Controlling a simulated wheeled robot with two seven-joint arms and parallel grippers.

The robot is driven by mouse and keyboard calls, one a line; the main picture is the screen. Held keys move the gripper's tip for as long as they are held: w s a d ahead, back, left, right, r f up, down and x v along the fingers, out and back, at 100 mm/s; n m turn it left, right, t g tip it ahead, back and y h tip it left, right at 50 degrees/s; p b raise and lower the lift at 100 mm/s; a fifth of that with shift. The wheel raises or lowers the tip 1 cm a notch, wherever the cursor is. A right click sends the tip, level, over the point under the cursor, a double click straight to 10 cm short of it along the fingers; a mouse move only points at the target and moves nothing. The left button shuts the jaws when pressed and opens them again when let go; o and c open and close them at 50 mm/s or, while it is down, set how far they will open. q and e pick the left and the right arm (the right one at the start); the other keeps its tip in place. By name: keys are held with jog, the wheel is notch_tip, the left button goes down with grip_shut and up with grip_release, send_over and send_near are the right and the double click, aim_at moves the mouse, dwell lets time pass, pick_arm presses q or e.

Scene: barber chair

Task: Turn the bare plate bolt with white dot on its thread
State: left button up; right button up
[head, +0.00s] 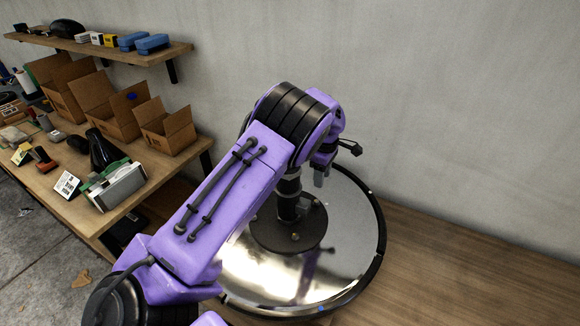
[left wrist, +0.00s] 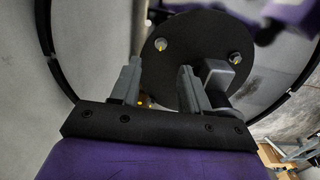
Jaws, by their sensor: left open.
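A round dark plate (head: 275,240) sits on a shiny chrome disc base (head: 340,240) with a black rim; a dark column rises from it. I cannot make out a white dot. My left gripper (head: 322,176) is above the base beside the column, also seen in the left wrist view (left wrist: 159,68). Its fingers are apart. A small yellow-marked part shows by the left finger.
A workbench (head: 80,205) at the left holds cardboard boxes (head: 167,127) and tools. A wall shelf (head: 110,50) hangs above it. A wall stands behind the base. The wooden floor (head: 450,270) to the right is clear. My arm hides part of the base.

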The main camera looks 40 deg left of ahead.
aim_at(316, 202)
pick_arm(q)
jog(key=f+p, duration=0.1)
jog(key=f, duration=0.5)
jog(key=a+f+p, duration=0.1)
jog(key=f, duration=0.2)
jog(key=shift+s+f+p, duration=0.15)
jog(key=shift+s+p, duration=0.1)
jog(key=shift+p, duration=0.05)
jog(key=shift+f, duration=0.5)
jog(key=shift+d, duration=0.1)
grip_shut()
